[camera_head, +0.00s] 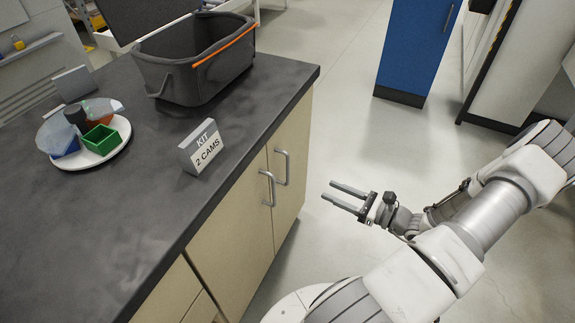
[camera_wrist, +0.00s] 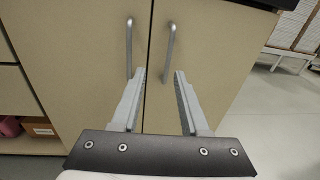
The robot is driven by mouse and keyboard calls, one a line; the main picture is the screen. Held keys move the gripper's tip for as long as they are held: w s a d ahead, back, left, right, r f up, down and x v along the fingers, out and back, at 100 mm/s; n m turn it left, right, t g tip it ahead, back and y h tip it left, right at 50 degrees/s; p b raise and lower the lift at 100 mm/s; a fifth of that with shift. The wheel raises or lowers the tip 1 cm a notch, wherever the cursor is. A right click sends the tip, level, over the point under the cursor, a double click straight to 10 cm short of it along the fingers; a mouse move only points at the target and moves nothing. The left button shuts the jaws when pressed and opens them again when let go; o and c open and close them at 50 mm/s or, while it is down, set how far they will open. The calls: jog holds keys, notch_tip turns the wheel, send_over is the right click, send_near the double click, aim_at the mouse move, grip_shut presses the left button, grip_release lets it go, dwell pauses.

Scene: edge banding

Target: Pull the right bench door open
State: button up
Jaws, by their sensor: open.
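The right bench door (camera_head: 291,200) is a pale beige panel at the far end of the bench front, and it looks shut. Its grey bar handle (camera_head: 287,168) stands upright near the seam with the left door (camera_head: 235,248). In the wrist view the right door (camera_wrist: 215,75) fills the right side, and its handle (camera_wrist: 168,52) is ahead of my fingertips. My gripper (camera_head: 329,191) is open and empty, apart from the handle, pointing at the bench front. In the wrist view my gripper (camera_wrist: 160,74) has the door seam between its fingers.
The dark bench top (camera_head: 120,215) holds a black bin (camera_head: 190,75), a white plate (camera_head: 118,148) of small containers and a "KIT 2 CAMS" sign (camera_head: 202,148). The left door's handle (camera_wrist: 129,48) is close by. A blue cabinet (camera_head: 415,50) stands across open floor (camera_head: 335,100).

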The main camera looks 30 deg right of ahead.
jog(key=d+m+t, duration=0.1)
jog(key=b, duration=0.4)
send_over(288, 183)
jog(key=shift+w+f+h, duration=0.3)
jog(key=shift+f+h, duration=0.05)
jog(key=shift+h, duration=0.05)
grip_shut()
dwell(1.1)
